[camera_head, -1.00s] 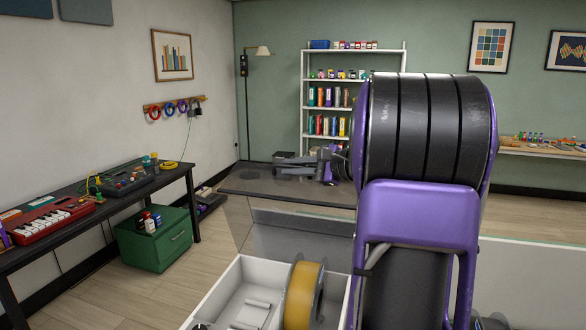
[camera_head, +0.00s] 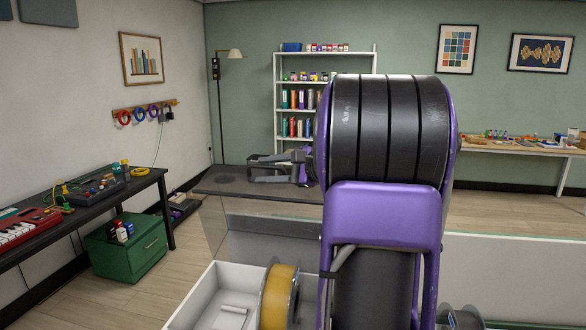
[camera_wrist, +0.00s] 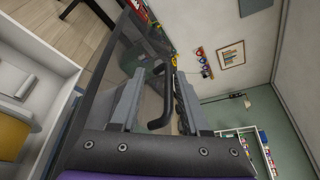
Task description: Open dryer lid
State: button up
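The dryer is a white open-topped box (camera_head: 190,308) at the bottom of the head view, with a yellow spool (camera_head: 279,297) standing inside. Its tinted see-through lid (camera_head: 265,243) is raised behind the box; the lid also shows in the wrist view (camera_wrist: 100,88). A black curved handle (camera_wrist: 168,98) lies between the fingers of my gripper (camera_wrist: 167,72), with gaps showing on both sides. In the head view my gripper (camera_head: 254,169) is beyond the lid, left of my arm, its two grey fingers apart. My arm hides the right part of the dryer.
A black bench (camera_head: 85,208) with a red keyboard stands at left, beside a green cabinet (camera_head: 128,246). A white shelf (camera_head: 325,47) stands at the back wall. A long table (camera_head: 525,149) is at right. Wooden floor between is clear.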

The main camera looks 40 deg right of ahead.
jog(key=v, duration=1.6)
jog(key=shift+s+d, duration=0.15)
jog(key=shift+s, duration=0.2)
